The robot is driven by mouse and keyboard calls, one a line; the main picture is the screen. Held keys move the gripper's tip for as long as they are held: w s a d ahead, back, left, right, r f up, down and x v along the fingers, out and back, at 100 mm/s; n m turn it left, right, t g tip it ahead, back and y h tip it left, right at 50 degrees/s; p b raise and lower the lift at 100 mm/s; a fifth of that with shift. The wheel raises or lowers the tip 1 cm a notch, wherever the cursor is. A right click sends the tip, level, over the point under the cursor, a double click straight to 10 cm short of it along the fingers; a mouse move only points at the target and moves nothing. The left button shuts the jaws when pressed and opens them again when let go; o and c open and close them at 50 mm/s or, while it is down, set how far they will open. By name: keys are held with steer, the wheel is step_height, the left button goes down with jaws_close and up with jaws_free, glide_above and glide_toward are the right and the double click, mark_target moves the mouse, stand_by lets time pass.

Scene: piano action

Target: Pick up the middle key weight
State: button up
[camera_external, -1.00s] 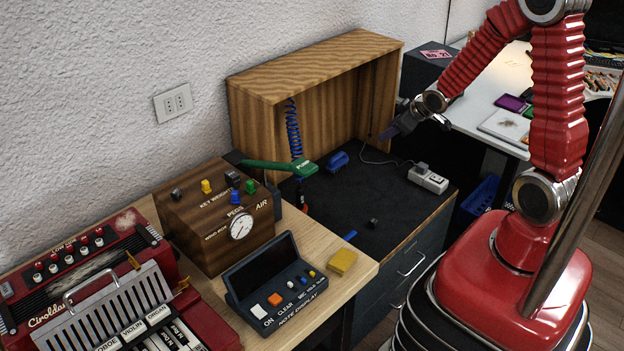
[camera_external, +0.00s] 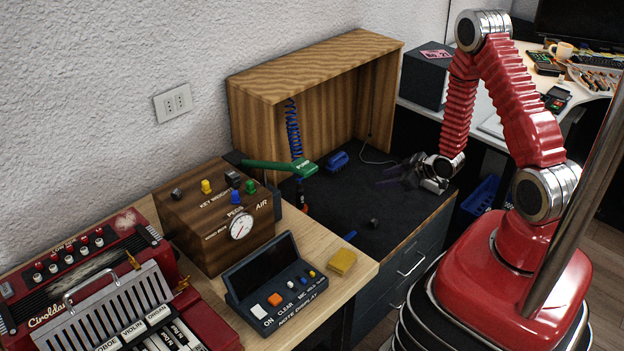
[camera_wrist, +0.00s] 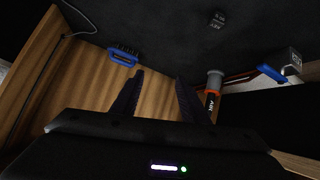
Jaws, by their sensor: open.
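A small dark block (camera_external: 373,223) lies alone on the black work mat. It also shows near the top of the wrist view (camera_wrist: 217,20), with pale lettering that seems to read "KEY". Several small coloured pieces, among them a yellow one (camera_external: 206,187) and a green one (camera_external: 250,187), stand on the wooden box marked "KEY WEIGHTS" (camera_external: 215,225). I cannot tell which piece is the middle weight. My gripper (camera_external: 384,176) is open and empty above the back right of the mat, apart from the dark block. Its two fingers also show in the wrist view (camera_wrist: 159,78).
A blue brush (camera_external: 338,160) lies near the wooden hutch (camera_external: 310,60). A green pump handle (camera_external: 275,166) and an air nozzle (camera_wrist: 212,90) are at the mat's left side. A yellow block (camera_external: 342,262) sits on the bench edge. The mat's middle is mostly clear.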

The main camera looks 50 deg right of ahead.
mark_target(376, 222)
steer(key=s+a+f+t, duration=0.1)
steer(key=s+f, duration=0.2)
steer(key=s+a+f+m+t, duration=0.1)
steer(key=s+f, duration=0.2)
steer(key=f, duration=0.1)
steer(key=s+a+f+y, duration=0.1)
steer(key=s+a+f, duration=0.1)
steer(key=s+f, duration=0.1)
steer(key=shift+a+f+m+t, duration=0.1)
steer(key=shift+f+m+t, duration=0.3)
steer(key=shift+f, duration=0.1)
steer(key=shift+s+a+f, duration=0.2)
steer(key=shift+s, duration=0.3)
steer(key=shift+w, duration=0.15)
steer(key=shift+x, duration=1.1)
steer(key=shift+x, duration=2.55)
steer(key=shift+r, duration=0.1)
